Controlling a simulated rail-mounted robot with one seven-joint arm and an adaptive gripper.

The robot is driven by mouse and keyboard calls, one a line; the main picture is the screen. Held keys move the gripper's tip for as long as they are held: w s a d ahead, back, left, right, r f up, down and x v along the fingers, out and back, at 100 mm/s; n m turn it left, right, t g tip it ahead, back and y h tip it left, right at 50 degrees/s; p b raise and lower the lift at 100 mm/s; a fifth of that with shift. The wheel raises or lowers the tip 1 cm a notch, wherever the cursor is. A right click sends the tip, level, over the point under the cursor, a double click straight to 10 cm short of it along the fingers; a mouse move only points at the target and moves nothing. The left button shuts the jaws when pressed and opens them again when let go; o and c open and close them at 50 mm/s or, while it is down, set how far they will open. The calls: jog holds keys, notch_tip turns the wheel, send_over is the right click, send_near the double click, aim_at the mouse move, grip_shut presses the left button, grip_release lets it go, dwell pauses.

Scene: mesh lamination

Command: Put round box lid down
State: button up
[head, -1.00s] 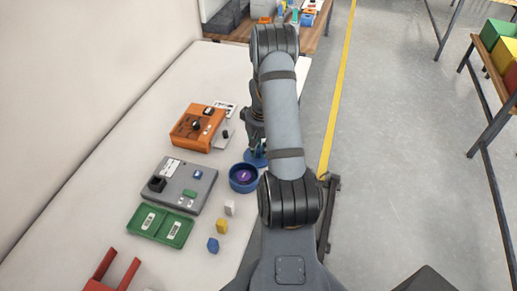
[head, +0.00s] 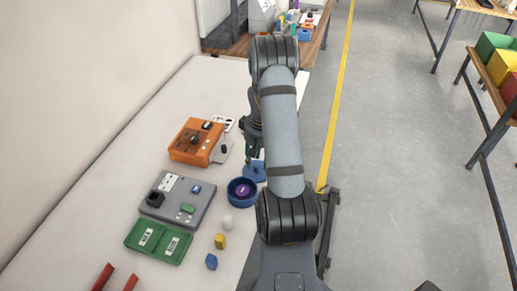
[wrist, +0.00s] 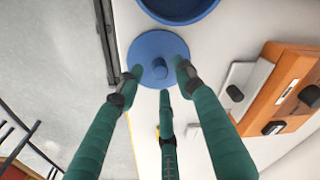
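The round box lid is a flat blue disc with a knob (wrist: 172,46). It lies on the white table beside the round blue box (head: 242,203). The lid also shows in the head view (head: 258,168), partly hidden by my arm. The box is uncovered, with a purple thing (head: 243,190) inside; its rim shows at the top of the wrist view (wrist: 178,18). My gripper (wrist: 160,82) has three green fingers spread over the lid around the knob. Gaps show between the fingertips and the knob, so it looks open. Whether the fingertips touch the disc, I cannot tell.
An orange device (head: 190,146) and a grey device (head: 185,207) stand left of the box. A green tray (head: 158,254) and small white, yellow and blue blocks (head: 220,241) lie nearer. The table's right edge is close to the lid.

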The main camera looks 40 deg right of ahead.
notch_tip(320, 180, up, 10)
jog(key=s, duration=0.1)
jog(key=shift+a+f+b, duration=0.15)
jog(key=shift+b, duration=0.15)
jog(key=f, duration=0.8)
jog(key=w+f+p, duration=0.1)
jog(key=f, duration=0.3)
jog(key=shift+f, duration=0.15)
notch_tip(320, 180, up, 3)
jog(key=shift+w+f+b, duration=0.1)
jog(key=shift+b, duration=0.35)
jog(key=shift+r, duration=0.5)
jog(key=shift+f, duration=0.1)
